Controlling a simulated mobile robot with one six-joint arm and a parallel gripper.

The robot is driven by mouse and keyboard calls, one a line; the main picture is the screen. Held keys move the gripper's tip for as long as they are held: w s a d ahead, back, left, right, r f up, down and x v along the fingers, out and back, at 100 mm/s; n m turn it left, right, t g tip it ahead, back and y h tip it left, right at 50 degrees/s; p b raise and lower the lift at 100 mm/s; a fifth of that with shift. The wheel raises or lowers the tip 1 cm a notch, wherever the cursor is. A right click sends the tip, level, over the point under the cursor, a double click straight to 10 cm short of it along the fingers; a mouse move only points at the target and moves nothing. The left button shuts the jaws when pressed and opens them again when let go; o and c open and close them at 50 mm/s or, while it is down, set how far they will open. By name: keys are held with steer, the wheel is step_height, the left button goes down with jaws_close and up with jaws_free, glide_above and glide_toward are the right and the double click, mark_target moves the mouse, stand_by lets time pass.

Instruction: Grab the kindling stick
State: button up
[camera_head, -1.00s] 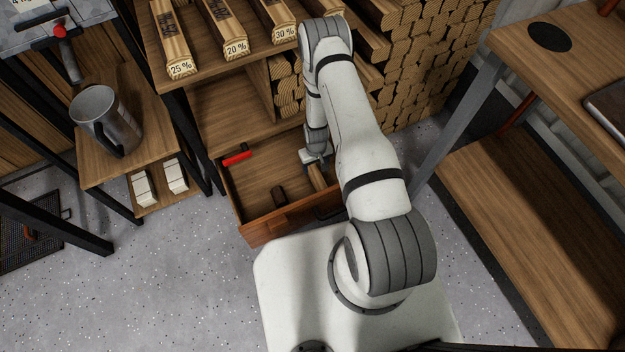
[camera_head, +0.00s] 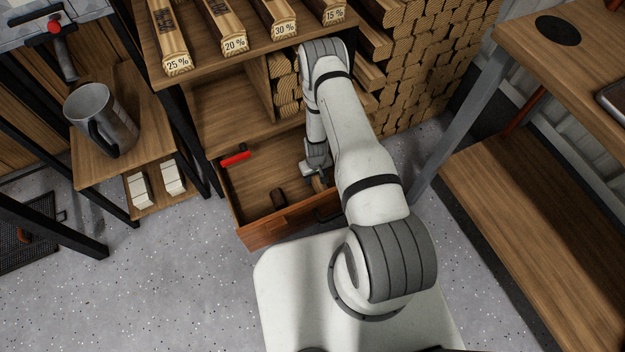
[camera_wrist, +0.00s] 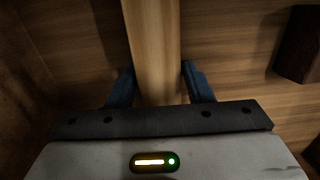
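The kindling stick (camera_wrist: 152,45) is a light wooden piece lying in the open drawer (camera_head: 268,232). In the wrist view it runs from the top edge down between my fingers. In the head view only a short part of the stick (camera_head: 319,184) shows beside my gripper (camera_head: 316,172). In the wrist view my gripper (camera_wrist: 158,82) has one blue finger on each side of the stick. Narrow gaps seem to show between the fingers and the stick, so it looks open around it. The stick's near end is hidden under the gripper body.
A dark brown object (camera_head: 278,197) and a red-handled tool (camera_head: 236,158) lie in the drawer. The dark object (camera_wrist: 300,45) is right of the stick in the wrist view. A shelf with labelled logs (camera_head: 230,35) stands behind. A metal jug (camera_head: 113,125) is at left.

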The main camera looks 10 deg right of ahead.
steer(key=c, duration=0.7)
